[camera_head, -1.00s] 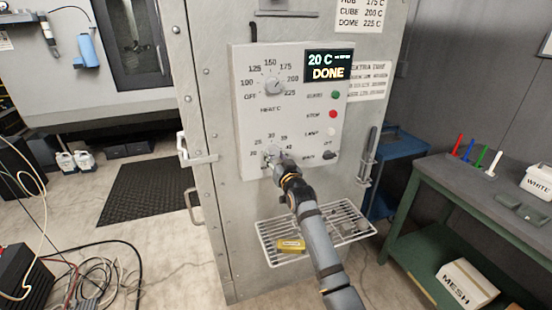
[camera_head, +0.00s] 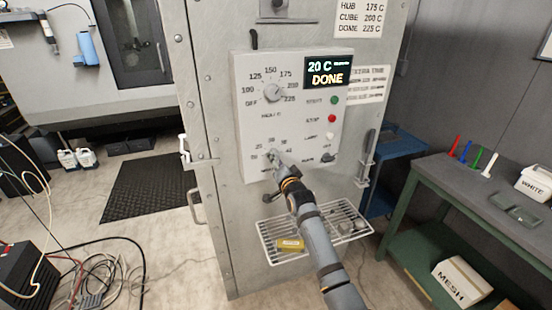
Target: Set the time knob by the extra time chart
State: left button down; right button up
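The time knob (camera_head: 271,156) is at the lower left of the light grey control panel (camera_head: 244,120) on the booth, inside an arc of numbers. My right gripper (camera_head: 275,159) is at the knob and mostly covers it. Its fingers are too small to tell open from shut, and the knob's pointer cannot be read. The extra time chart (camera_head: 369,84) is right of the panel, its left part hidden and its small text unreadable. The display (camera_head: 328,71) shows 20 C and DONE. My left gripper is not in view.
The heat knob (camera_head: 273,92) is above the time knob. Green (camera_head: 334,100), red (camera_head: 332,118) and pale (camera_head: 330,136) buttons and a dark knob (camera_head: 327,157) are on the panel's right. A wire rack (camera_head: 330,238) with a yellow block (camera_head: 290,245) sits below.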

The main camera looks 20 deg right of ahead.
jog(key=shift+r+m+p, duration=0.1)
jog(key=shift+m+p, duration=2.85)
jog(key=shift+m, duration=1.35)
jog(key=o, duration=1.2)
jog(key=shift+d, duration=0.1)
